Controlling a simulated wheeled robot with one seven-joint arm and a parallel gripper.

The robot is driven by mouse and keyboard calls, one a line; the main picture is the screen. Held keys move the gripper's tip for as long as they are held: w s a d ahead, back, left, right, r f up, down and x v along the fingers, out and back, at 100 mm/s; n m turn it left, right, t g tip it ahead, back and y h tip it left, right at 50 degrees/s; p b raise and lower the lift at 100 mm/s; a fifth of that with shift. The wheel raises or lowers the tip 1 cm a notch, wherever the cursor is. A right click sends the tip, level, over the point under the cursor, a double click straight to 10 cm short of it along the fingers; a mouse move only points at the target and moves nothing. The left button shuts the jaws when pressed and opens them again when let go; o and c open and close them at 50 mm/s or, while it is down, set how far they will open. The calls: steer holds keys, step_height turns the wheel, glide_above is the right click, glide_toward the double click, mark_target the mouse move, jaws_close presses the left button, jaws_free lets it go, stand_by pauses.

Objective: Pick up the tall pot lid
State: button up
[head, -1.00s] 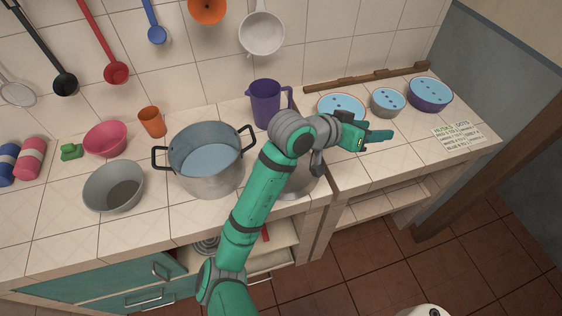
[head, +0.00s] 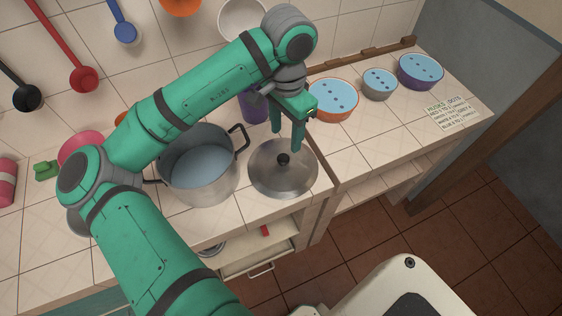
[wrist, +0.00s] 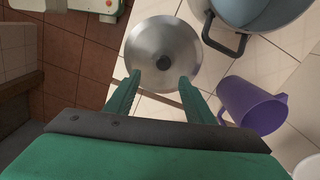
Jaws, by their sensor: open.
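The pot lid (head: 270,178) is a round metal lid with a dark knob (head: 283,159) on top. It lies on the tiled counter just right of the large metal pot (head: 207,190). In the wrist view the lid (wrist: 165,42) lies beyond my fingertips, its knob (wrist: 163,62) between their lines. My gripper (head: 288,142) points down above the far side of the lid, open and empty. In the wrist view my gripper (wrist: 160,84) has its two green fingers spread apart.
A purple pitcher (wrist: 240,105) stands close by, behind the pot. Blue-topped bowls (head: 333,102) stand on the counter to the right. A paper note (head: 452,110) lies near the right end. An open drawer (head: 262,258) is below the counter edge.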

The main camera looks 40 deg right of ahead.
glide_above(283, 158)
steer(key=f, duration=0.4)
steer(key=shift+s+f, duration=0.25)
steer(key=shift+s, duration=0.1)
steer(key=shift+w+f, duration=0.2)
steer(key=shift+f, duration=1.25)
steer(key=shift+w+f, duration=0.2)
steer(key=shift+f, duration=1.25)
steer(key=shift+s+d, duration=0.1)
jaws_close()
